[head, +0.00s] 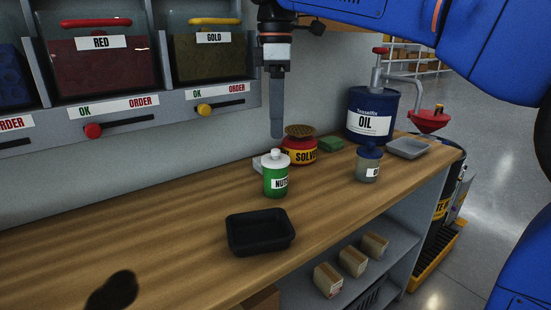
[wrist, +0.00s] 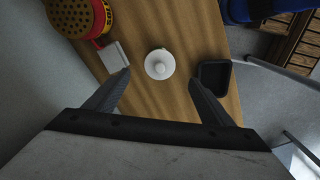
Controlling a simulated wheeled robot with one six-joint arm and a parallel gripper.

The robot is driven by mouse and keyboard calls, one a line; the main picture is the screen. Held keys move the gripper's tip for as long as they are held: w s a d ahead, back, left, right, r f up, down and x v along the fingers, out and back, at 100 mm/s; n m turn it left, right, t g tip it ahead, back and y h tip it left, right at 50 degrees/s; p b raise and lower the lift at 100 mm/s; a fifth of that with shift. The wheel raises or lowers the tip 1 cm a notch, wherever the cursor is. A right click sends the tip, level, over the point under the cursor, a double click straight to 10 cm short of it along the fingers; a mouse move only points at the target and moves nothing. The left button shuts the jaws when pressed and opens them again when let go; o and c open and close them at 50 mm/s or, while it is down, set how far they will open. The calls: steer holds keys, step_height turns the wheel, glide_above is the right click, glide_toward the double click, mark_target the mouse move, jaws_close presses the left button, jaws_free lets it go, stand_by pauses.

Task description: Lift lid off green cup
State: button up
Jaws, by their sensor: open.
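The green cup (head: 276,181) stands upright on the wooden bench, with a printed label on its side. Its white lid (head: 277,158) with a round knob is on top. In the wrist view the lid (wrist: 159,64) is seen from above, and the cup body is mostly hidden beneath it. My gripper (head: 277,134) points down above the bench, just above and apparently behind the lid. In the wrist view my gripper (wrist: 160,75) is open and empty, its two fingers apart on either side of the lid, not touching it.
A red solvent can (head: 299,155) stands close behind the cup, and a white block (wrist: 114,57) lies beside it. A black tray (head: 260,232) is in front. A blue-lidded jar (head: 368,164), oil drum (head: 371,112) and grey tray (head: 408,148) stand right. The bench's left part is clear.

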mark_target(276, 150)
steer(key=shift+f, duration=4)
steer(key=c, duration=1.1)
